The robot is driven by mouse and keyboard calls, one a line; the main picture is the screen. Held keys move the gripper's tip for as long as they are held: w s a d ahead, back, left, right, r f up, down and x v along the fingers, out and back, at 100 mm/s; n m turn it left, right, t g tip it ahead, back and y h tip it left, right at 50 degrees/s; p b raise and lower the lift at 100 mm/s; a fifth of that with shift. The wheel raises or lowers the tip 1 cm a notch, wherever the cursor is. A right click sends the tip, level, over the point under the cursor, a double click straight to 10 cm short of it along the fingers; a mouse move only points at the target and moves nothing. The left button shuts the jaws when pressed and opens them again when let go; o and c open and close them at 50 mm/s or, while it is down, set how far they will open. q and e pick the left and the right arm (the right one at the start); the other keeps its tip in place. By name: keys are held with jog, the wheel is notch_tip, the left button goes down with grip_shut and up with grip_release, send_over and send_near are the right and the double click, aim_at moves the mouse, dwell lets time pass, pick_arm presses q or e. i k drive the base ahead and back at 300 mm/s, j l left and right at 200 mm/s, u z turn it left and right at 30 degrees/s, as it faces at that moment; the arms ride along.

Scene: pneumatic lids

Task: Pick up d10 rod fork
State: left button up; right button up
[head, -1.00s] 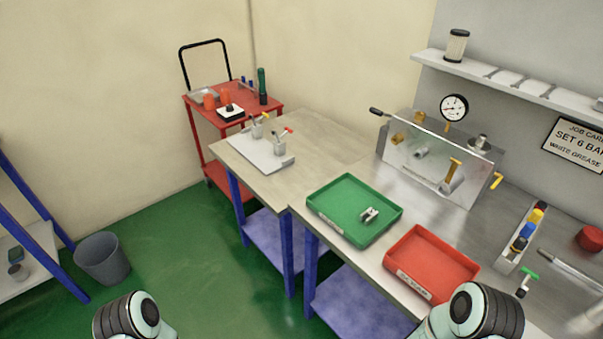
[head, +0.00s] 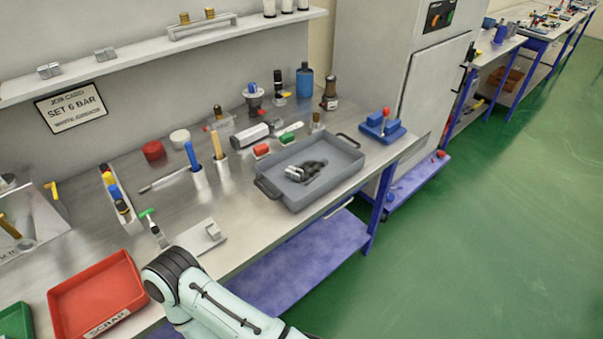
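I cannot tell for sure which piece is the d10 rod fork. Two small metal blocks lie on the wall shelf, a left one (head: 49,70) and a right one (head: 106,54). A grey tray (head: 296,204) on the bench holds a small silver piece (head: 295,174) and dark parts beside it. A small metal block on a flat plate (head: 206,240) sits near the bench's front edge. One of my arms reaches in at the bottom, but neither gripper shows.
A red scrap tray (head: 96,296) and part of a green tray (head: 14,322) are at left. A tool rack (head: 116,196), tool cups (head: 199,182) and bottles crowd the bench (head: 262,222). A grey cabinet (head: 385,90) stands at right, with open green floor beyond.

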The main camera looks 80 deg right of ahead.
aim_at(291, 172)
jog(key=z, duration=2.85)
jog(key=u, duration=0.45)
jog(key=l+u, duration=0.2)
jog(key=u, duration=0.3)
jog(key=l+u, duration=0.2)
jog(key=u, duration=0.3)
jog(key=l+u, duration=0.25)
jog(key=u, duration=0.2)
jog(key=k+l+u, duration=0.1)
jog(key=l+u, duration=0.15)
jog(key=k+l+u, duration=0.1)
jog(key=l+u, duration=0.2)
jog(key=k+l+u, duration=0.25)
jog(key=l, duration=0.15)
jog(key=k+l+u, duration=0.15)
jog(key=l, duration=0.35)
jog(key=k+l+u, duration=0.15)
jog(key=k+l, duration=0.25)
